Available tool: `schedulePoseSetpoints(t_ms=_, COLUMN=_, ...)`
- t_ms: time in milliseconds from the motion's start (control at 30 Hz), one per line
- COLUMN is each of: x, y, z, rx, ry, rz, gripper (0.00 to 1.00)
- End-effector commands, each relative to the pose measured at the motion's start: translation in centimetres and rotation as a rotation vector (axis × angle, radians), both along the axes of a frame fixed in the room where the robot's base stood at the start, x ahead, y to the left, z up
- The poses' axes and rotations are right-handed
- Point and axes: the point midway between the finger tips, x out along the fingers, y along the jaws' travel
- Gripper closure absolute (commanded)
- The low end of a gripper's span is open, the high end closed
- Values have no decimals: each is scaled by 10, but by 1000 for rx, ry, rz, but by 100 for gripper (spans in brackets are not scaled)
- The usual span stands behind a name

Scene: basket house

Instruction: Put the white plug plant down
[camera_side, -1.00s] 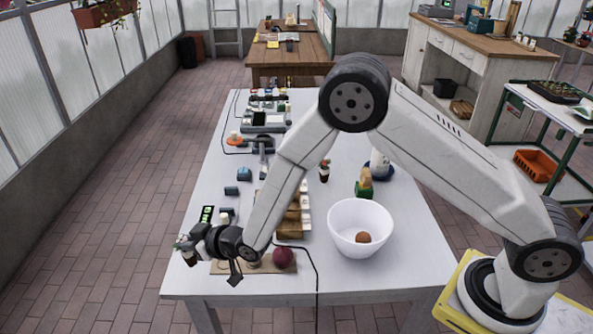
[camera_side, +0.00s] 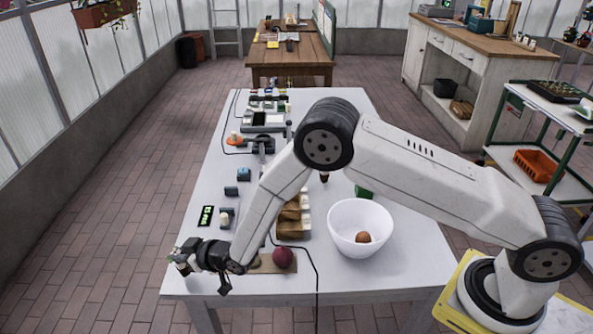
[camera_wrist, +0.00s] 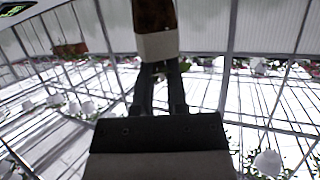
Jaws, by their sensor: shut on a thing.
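My gripper (camera_side: 186,256) is over the near left corner of the white table (camera_side: 345,285). In the wrist view, its two dark fingers (camera_wrist: 160,85) are shut on the white plug plant. The white plug (camera_wrist: 158,46) is just past the fingertips, with a brown part (camera_wrist: 153,14) beyond it, cut off by the top edge. In the side view, the held plant (camera_side: 183,269) is small and partly hidden by the gripper, close to the table's left edge. I cannot tell whether it touches the table.
A dark red round thing (camera_side: 283,257) lies on a brown board right of my gripper. A white bowl (camera_side: 340,215) with a brown egg-like thing (camera_side: 362,237) stands further right. A green-lit display (camera_side: 206,216) and a brown tray with white blocks (camera_side: 291,229) are behind.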

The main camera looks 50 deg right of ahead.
Motion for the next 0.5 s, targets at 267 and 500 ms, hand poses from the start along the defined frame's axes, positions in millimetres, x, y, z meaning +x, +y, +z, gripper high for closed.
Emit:
schedulePoseSetpoints(t_ms=267, x=0, y=0, z=-14, rx=1, ry=-2, rz=0, gripper=100)
schedulePoseSetpoints(t_ms=500, x=0, y=0, z=-14, rx=1, ry=-2, rz=0, gripper=100)
